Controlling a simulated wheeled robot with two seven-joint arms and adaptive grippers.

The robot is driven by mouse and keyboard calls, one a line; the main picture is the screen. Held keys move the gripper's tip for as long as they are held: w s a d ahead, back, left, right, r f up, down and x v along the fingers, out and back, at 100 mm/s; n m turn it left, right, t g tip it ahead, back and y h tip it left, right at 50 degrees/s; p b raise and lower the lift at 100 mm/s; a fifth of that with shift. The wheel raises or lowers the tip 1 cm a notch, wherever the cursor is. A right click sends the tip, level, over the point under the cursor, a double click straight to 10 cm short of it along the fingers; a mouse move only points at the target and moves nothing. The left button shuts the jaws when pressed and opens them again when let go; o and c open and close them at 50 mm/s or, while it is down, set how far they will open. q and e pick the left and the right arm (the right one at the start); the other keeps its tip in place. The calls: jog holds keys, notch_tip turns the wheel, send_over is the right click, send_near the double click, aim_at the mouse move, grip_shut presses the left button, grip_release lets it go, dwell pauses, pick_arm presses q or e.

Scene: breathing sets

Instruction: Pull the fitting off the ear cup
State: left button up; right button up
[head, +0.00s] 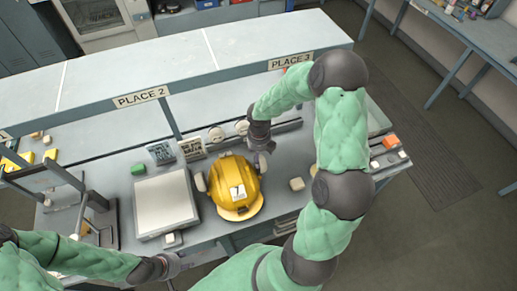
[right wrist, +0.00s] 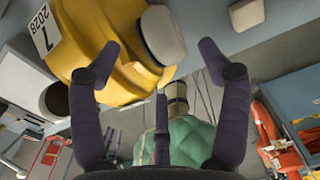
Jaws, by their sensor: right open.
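A yellow helmet (head: 236,187) with a white label lies on the bench, with a pale ear cup on its left side (head: 200,181) and one on its right side (head: 262,161). My right gripper (head: 262,146) is at the right ear cup. In the right wrist view the fingers (right wrist: 157,50) are spread, with a grey ear cup (right wrist: 163,35) and part of the helmet (right wrist: 100,30) beyond and between them. I cannot pick out a separate fitting on the cup. My left gripper (head: 174,265) is low at the bench's front edge, its fingers too small to read.
A pale flat-topped box (head: 165,203) stands left of the helmet. A small pale block (head: 296,184) lies to its right. Pale round pieces (head: 216,134) and dark-patterned cards (head: 192,148) are behind it. A raised shelf marked PLACE 2 (head: 141,97) runs along the back.

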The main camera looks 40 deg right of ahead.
notch_tip(320, 180, down, 7)
jog(key=shift+f+b, duration=0.1)
jog(key=shift+b, duration=0.35)
jog(key=c, duration=1.3)
jog(key=o, duration=0.5)
jog(key=shift+c, duration=0.2)
jog(key=c, duration=0.4)
jog(key=shift+o, duration=0.2)
jog(key=shift+r+p, duration=2.55)
jog(key=shift+p, duration=0.05)
